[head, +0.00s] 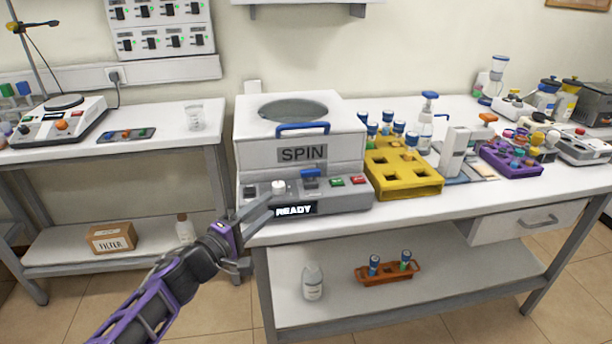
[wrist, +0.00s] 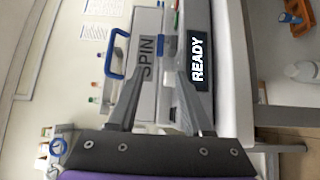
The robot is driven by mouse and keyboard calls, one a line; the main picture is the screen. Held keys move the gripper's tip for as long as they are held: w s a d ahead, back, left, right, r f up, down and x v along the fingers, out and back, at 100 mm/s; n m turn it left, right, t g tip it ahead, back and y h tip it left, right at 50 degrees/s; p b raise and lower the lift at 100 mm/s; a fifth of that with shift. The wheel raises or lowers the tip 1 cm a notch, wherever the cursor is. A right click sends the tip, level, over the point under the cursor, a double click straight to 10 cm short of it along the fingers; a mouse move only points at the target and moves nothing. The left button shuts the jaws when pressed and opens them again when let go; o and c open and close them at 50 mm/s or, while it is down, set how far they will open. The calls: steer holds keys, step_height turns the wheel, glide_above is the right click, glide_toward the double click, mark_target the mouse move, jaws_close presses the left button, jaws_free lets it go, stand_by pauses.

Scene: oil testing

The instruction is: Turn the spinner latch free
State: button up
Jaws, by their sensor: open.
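The spinner (head: 300,140) is a white box labelled SPIN, with a blue handle (head: 302,129) on its lid. Its front panel has a white knob (head: 278,186), a blue latch-like piece (head: 311,179), green and red buttons, and a display (head: 295,210) reading READY. In the wrist view the blue piece (wrist: 168,46) shows beyond the fingers, and the blue handle (wrist: 115,56) is beside the left finger. My gripper (head: 267,203) is open and empty at the panel's left part, close to the white knob. I cannot tell whether a finger touches the panel.
A yellow rack (head: 405,187) with blue-capped tubes stands right of the spinner. A pump bottle (head: 427,112) and a purple rack (head: 495,160) are farther right. A side table (head: 150,150) stands at left, with a gap between the tables. A lower shelf holds a bottle and small rack.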

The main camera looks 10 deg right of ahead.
mark_target(308, 175)
steer(key=b+x, duration=0.1)
steer(key=x, duration=1.5)
steer(key=shift+d, duration=0.1)
jaws_close()
